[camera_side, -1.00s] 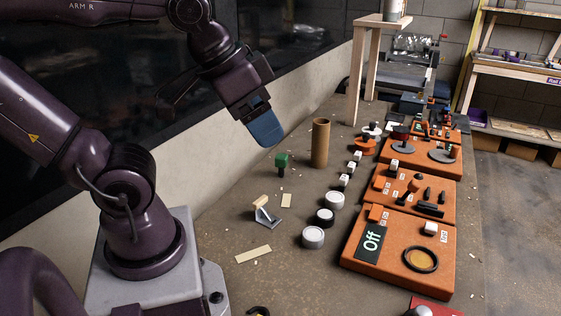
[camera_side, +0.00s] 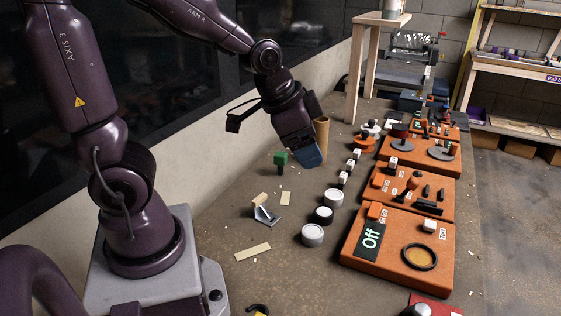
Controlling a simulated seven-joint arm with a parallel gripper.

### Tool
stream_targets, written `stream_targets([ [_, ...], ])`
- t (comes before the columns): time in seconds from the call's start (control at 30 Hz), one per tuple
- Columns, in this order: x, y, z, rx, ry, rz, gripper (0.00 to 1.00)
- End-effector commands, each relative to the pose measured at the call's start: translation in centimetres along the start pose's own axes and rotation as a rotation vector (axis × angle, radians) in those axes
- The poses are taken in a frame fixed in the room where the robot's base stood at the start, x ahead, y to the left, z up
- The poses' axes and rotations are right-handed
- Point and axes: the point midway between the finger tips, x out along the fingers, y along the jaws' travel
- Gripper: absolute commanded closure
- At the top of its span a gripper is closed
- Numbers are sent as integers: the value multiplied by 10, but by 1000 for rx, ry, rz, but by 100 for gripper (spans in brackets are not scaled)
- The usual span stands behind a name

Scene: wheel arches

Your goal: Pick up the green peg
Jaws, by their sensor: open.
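The green peg (camera_side: 280,158) stands upright on the table, with a green block-like head on a thinner dark stem. My gripper (camera_side: 308,158), with blue fingers, hangs just to the right of the peg in the picture, at about the height of its head. It appears apart from the peg, though the depth between them is hard to judge. The gripper is open and holds nothing that I can see. The gap between the fingers is not visible from this side.
A brown cylinder (camera_side: 322,132) stands close behind my gripper, partly hidden by it. White and black round knobs (camera_side: 324,215) and small white blocks (camera_side: 343,180) lie nearer and right. Orange panels (camera_side: 398,240) fill the right side. A small metal bracket (camera_side: 266,214) lies in front.

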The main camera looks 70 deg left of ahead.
Motion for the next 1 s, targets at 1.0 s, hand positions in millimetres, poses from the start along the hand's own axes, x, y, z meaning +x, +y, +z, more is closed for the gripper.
stream_targets([
  [1.0, 172, -216, 152, 1727, -864, -610, 32],
])
